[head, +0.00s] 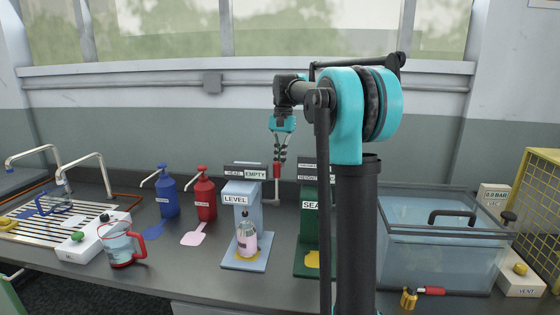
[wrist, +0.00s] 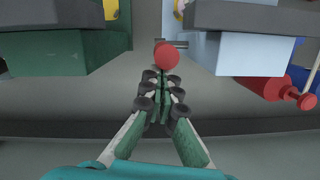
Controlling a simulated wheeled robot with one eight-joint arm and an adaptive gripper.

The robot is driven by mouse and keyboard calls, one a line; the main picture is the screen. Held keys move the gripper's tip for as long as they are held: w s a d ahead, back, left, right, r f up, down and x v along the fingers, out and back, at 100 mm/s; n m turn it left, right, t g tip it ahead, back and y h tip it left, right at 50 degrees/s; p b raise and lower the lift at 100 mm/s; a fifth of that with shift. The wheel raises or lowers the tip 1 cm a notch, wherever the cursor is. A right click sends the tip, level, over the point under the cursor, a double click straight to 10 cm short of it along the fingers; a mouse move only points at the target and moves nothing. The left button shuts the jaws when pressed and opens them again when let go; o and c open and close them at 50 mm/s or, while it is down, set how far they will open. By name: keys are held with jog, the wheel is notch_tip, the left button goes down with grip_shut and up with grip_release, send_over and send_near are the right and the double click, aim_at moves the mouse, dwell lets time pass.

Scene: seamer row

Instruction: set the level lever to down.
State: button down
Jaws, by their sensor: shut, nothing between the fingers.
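The level station (head: 236,199) is a light blue stand labelled LEVEL, with a small pink-labelled bottle (head: 247,240) on its base. Its lever (head: 277,171) has a red grip on a grey rod and stands upright at the station's right side. My gripper (head: 279,155) is shut and empty, pointing down just above the lever's red end. In the wrist view the red knob (wrist: 166,55) appears just beyond my closed fingertips (wrist: 162,78). I cannot tell whether they touch.
A green station (head: 309,230) labelled SEA… stands close on the lever's right, partly hidden by my arm. Red (head: 204,197) and blue (head: 166,194) pump bottles stand to the left. A clear tank (head: 440,255) is at the right. The gap between the two stations is narrow.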

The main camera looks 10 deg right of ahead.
aim_at(278, 163)
jog(key=shift+s+a+t, duration=0.1)
jog(key=shift+s+t, duration=0.15)
jog(key=shift+t, duration=0.05)
jog(key=s, duration=0.1)
jog(key=s+t, duration=0.1)
jog(key=shift+s+a+r+h, duration=0.2)
jog(key=shift+s+a+h, duration=0.1)
jog(key=shift+s+a, duration=0.25)
jog(key=shift+s, duration=0.2)
jog(key=s+a+f+t+h, duration=0.2)
jog(key=s+t, duration=0.3)
jog(key=s, duration=0.3)
jog(key=shift+s+a+f+t, duration=0.2)
jog(key=shift+a+f+t, duration=0.2)
jog(key=shift+f, duration=0.45)
jog(key=shift+s, duration=0.1)
